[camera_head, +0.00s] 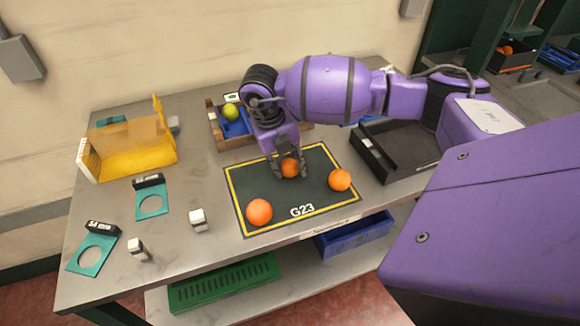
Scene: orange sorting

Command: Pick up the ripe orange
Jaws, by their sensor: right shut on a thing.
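Three oranges are on the dark green mat (309,197) with a yellow border and the mark G23. One orange (290,168) is at the mat's back middle, between the fingers of my right gripper (290,172). That gripper points down and is shut on this orange, which looks at mat height. Another orange (259,212) lies at the front left of the mat. A third orange (340,180) lies at the right side. All three look fully orange. My left gripper is not in view.
A wooden crate (236,143) with a blue liner and a green fruit (230,112) stands behind the mat. A black tray (366,153) is at the right, a yellow bin (135,150) at the left. Teal holders (152,206) and small white blocks (198,219) lie front left.

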